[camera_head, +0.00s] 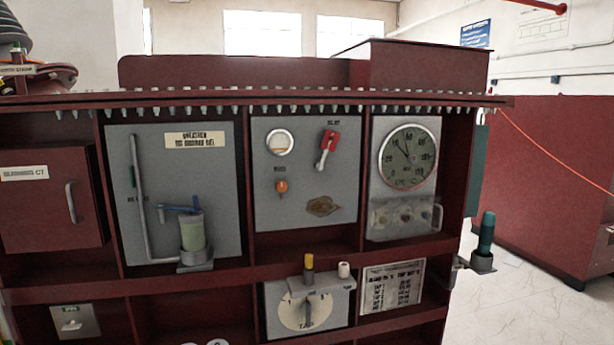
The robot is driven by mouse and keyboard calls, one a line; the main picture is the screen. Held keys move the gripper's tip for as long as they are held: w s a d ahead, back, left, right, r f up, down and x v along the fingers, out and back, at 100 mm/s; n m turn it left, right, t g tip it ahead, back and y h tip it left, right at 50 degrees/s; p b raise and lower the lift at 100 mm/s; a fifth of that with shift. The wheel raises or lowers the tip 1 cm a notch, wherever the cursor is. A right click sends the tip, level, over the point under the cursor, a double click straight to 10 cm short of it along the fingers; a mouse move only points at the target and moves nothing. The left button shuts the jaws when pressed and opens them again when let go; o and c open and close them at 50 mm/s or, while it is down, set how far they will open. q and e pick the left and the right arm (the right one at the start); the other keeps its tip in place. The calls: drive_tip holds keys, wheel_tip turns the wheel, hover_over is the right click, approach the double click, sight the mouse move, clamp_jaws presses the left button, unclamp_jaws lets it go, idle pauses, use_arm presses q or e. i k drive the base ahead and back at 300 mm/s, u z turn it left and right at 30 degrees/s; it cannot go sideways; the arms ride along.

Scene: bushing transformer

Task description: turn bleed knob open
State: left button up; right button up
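A small orange knob (281,186) sits on the grey middle panel (262,215), under a small label too blurred to read. A round gauge (279,142) and a red-and-white lever (327,148) are on the same panel. A yellow-topped knob (309,262) and a white-capped fitting (344,270) stand above the round tap dial (305,311) below. I cannot tell from the labels which knob is the bleed knob, nor how far either is turned. Neither of my grippers shows in this view.
A large dial gauge (408,157) is on the right panel. Red shelf edges (275,270) frame the bays. Clear floor (515,310) lies at the right.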

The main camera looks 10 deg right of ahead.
sight(281, 186)
drive_tip(key=k, duration=0.6)
drive_tip(key=z, duration=0.75)
drive_tip(key=i, duration=1.25)
drive_tip(key=z, duration=0.5)
